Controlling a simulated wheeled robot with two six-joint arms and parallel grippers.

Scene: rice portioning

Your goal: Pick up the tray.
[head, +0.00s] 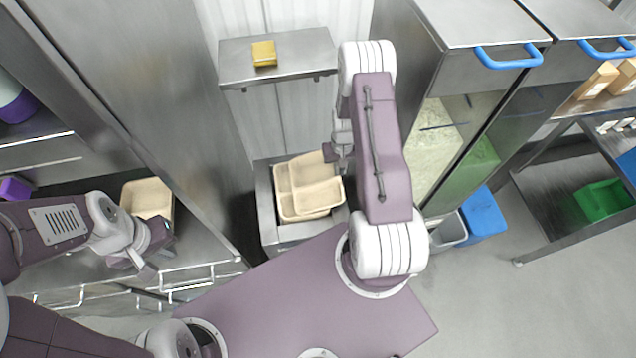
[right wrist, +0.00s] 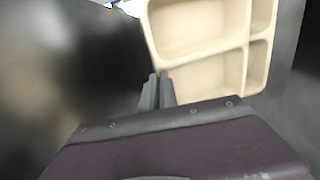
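Beige compartment trays (head: 290,207) sit on a metal stand in the middle of the head view. They look stacked, with the upper one slightly turned against the one below. In the right wrist view the tray (right wrist: 205,48) fills the upper right, with its compartments facing the camera. My right gripper (head: 338,158) is at the tray's upper right edge. In the right wrist view its fingers (right wrist: 157,90) are close together at the tray's rim and look shut on it. My left gripper (head: 152,262) is at the left, away from the trays; its fingers are too small to read.
A beige container (head: 147,198) sits on the left counter near my left arm. A wall shelf (head: 290,68) holds a yellow block (head: 264,53). Tall metal cabinets flank the stand on both sides. A blue bin (head: 483,215) and a grey bin (head: 449,233) stand right of it.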

